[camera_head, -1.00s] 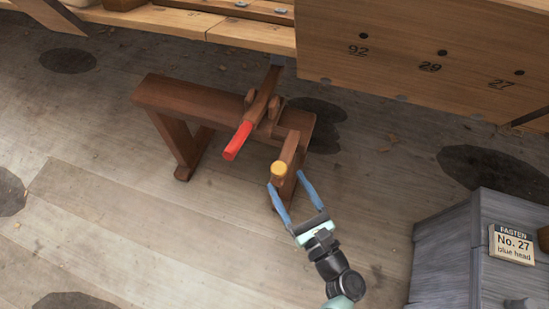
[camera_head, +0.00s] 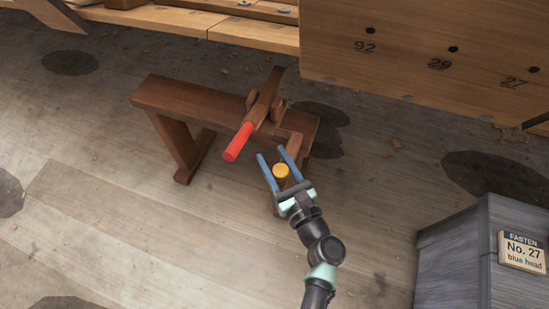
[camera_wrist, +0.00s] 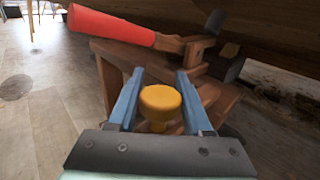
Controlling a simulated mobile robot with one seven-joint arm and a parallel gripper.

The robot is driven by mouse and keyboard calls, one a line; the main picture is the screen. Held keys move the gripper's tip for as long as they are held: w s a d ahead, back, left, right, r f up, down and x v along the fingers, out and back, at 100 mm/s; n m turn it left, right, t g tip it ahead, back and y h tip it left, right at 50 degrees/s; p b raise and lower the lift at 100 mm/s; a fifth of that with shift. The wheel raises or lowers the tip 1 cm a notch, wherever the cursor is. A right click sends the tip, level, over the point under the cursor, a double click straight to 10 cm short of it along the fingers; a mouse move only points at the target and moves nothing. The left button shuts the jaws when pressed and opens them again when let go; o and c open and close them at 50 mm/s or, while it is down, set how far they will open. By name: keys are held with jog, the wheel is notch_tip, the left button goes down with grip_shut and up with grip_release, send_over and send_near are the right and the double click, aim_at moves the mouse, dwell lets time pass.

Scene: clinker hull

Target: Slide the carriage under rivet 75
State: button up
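A brown wooden bench (camera_head: 190,97) stands on the floor beside the hull. A wooden lever with a red handle (camera_head: 238,142) lies across a block on it; the handle also shows in the wrist view (camera_wrist: 110,25). A yellow knob (camera_head: 280,171) tops a wooden arm at the bench's near right end. My gripper (camera_head: 271,152) has its blue fingers on both sides of the knob, seemingly touching it. The wrist view shows the knob (camera_wrist: 160,100) filling the gap between the fingers. I cannot make out which part is the carriage. No rivet marked 75 is visible.
The hull planking (camera_head: 400,70) carries holes marked 92, 29 and 27 at the upper right. A grey cabinet (camera_head: 450,260) at the lower right bears a sign (camera_head: 522,250) reading "FASTEN No. 27 blue head". The floor left of the bench is clear.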

grip_shut()
dwell(1.1)
